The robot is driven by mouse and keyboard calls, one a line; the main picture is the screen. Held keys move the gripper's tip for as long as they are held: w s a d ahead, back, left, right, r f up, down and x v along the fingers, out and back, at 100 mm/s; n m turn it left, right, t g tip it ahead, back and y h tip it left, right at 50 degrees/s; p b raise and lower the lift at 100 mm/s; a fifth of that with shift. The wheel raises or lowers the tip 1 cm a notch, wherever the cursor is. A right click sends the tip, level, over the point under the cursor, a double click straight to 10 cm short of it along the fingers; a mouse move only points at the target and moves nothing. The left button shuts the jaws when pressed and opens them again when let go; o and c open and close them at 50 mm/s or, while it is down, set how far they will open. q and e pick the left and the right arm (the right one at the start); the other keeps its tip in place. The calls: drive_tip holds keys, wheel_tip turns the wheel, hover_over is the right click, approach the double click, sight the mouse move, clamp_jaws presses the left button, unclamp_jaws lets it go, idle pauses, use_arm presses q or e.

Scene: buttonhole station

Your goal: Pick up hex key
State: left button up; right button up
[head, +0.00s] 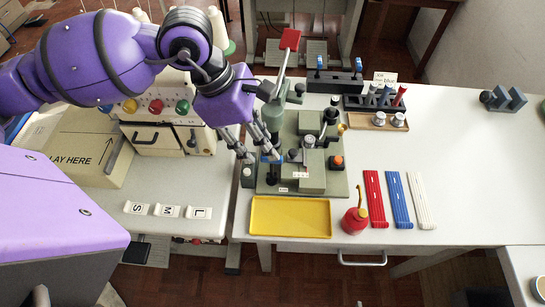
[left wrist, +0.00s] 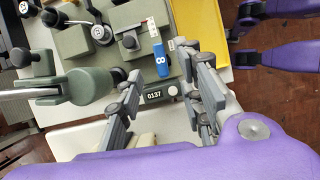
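I cannot make out the hex key for certain. A small blue piece marked 8 (left wrist: 158,58) sits on the grey-green machine (head: 312,178), near its left side; in the head view it is a blue patch (head: 271,158) beside the fingers. My left gripper (head: 256,155) is over the left edge of the machine with its fingers apart and nothing between them. In the left wrist view the open fingers (left wrist: 165,100) straddle the counter reading 0137 (left wrist: 154,94), with the blue piece just beyond.
A yellow tray (head: 290,233) and a red oil can (head: 355,219) stand in front of the machine. Red (head: 375,199), blue (head: 398,199) and white (head: 421,200) strips lie to the right. A tool rack (head: 372,104) and a dark block with blue-topped pieces (head: 333,82) stand behind.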

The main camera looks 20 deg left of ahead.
sight(272, 168)
use_arm(q)
drive_tip(key=x, duration=0.6)
drive_tip(key=shift+s+d+r+p, duration=0.1)
drive_tip(key=shift+d+p, duration=0.1)
drive_tip(key=shift+p, duration=0.2)
clamp_jaws()
